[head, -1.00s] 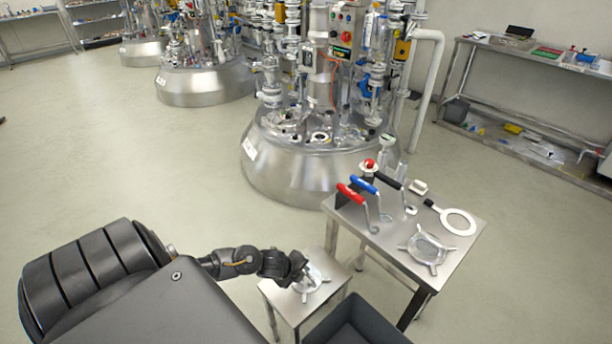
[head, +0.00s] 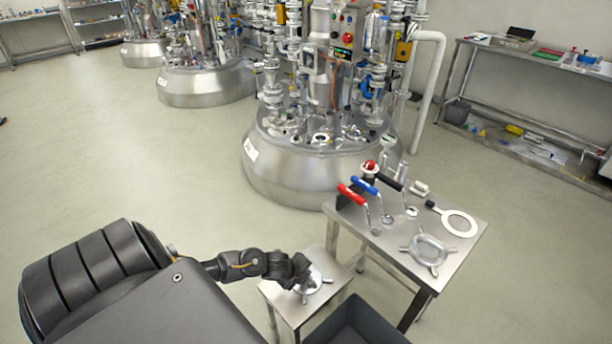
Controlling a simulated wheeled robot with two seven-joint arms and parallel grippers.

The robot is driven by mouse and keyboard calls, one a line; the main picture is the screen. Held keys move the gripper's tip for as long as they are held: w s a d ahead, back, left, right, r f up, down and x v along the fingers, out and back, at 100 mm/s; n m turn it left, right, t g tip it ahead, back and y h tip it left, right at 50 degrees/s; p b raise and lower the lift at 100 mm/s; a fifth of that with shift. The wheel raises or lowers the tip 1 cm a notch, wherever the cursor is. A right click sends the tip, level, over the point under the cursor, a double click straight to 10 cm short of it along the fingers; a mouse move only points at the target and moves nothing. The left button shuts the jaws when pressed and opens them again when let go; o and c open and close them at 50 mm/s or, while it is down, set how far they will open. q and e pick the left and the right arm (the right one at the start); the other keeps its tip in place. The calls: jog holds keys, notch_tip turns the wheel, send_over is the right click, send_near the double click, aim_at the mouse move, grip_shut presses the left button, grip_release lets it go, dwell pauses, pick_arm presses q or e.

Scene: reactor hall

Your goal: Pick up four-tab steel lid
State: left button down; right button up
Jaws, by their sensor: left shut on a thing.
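A round steel lid with tabs (head: 315,283) is at the small low steel table (head: 290,303). My left gripper (head: 303,277) is over the lid's left side and is shut on it. The fingers and the dark wrist hide part of the lid. I cannot tell whether the lid touches the tabletop. A second steel piece with four tabs (head: 429,250) lies flat on the taller steel table (head: 388,240) to the right. My right gripper is not in view.
The taller table also holds tools with red (head: 352,194), blue (head: 364,185) and black (head: 389,182) handles and a white ring with a black grip (head: 458,222). A dark bin (head: 352,325) stands in front. A large steel reactor (head: 290,170) stands behind. Floor at left is clear.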

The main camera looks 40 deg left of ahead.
pick_arm(q)
jog(key=shift+r, duration=0.1)
jog(key=shift+r, duration=0.55)
jog(key=shift+a+r+p, duration=0.25)
jog(key=shift+r+p, duration=0.05)
jog(key=shift+r, duration=0.95)
jog(key=s+a+r, duration=0.6)
jog(key=a+r, duration=0.3)
jog(key=a, duration=0.3)
jog(key=shift+r+b, duration=0.15)
jog(key=shift+b, duration=0.25)
jog(key=shift+a, duration=0.15)
